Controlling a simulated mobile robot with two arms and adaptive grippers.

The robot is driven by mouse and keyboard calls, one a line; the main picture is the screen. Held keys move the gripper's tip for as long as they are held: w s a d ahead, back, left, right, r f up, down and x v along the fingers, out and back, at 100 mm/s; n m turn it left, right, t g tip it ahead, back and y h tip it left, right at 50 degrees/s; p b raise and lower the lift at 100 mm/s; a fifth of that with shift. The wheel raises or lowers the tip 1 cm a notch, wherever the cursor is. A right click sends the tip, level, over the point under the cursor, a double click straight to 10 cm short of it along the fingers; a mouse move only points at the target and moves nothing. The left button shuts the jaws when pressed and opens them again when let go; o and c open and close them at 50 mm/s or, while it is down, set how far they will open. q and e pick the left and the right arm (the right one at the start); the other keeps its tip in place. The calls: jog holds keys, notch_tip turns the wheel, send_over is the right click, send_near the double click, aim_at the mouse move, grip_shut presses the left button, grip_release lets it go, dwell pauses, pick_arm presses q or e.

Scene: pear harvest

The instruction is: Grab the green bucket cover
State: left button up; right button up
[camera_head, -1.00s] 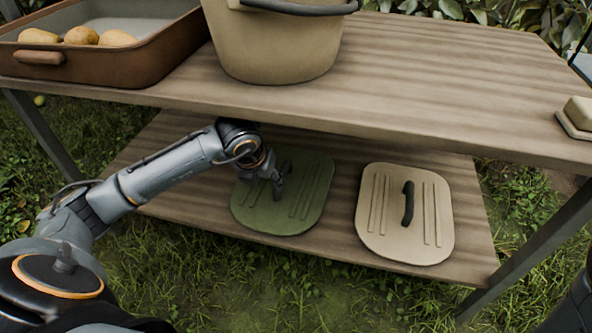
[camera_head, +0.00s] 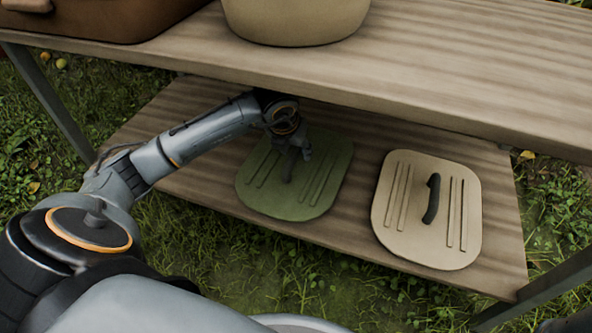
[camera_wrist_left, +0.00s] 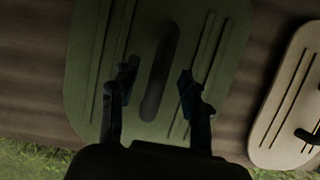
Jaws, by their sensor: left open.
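The green bucket cover (camera_head: 297,174) lies flat on the lower shelf, with a dark handle (camera_head: 289,164) at its middle. My left gripper (camera_head: 298,148) is open above this cover, close to the handle. In the left wrist view the gripper's two fingers (camera_wrist_left: 157,88) stand apart, one on each side of the dark handle (camera_wrist_left: 160,75). The green cover (camera_wrist_left: 218,60) fills the middle of that view. I cannot tell how far the fingertips are above the cover. My right gripper is not in view.
A beige cover (camera_head: 460,215) with a dark handle lies on the lower shelf (camera_head: 350,235) to the right. The upper tabletop (camera_head: 450,70) overhangs the shelf close to my left wrist. A beige bucket (camera_head: 297,20) and a brown tray (camera_head: 105,20) stand on top.

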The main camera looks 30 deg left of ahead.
pick_arm(q)
jog(key=shift+b+x, duration=0.5)
jog(key=shift+x, duration=0.7)
grip_shut()
jog(key=shift+r, duration=0.1)
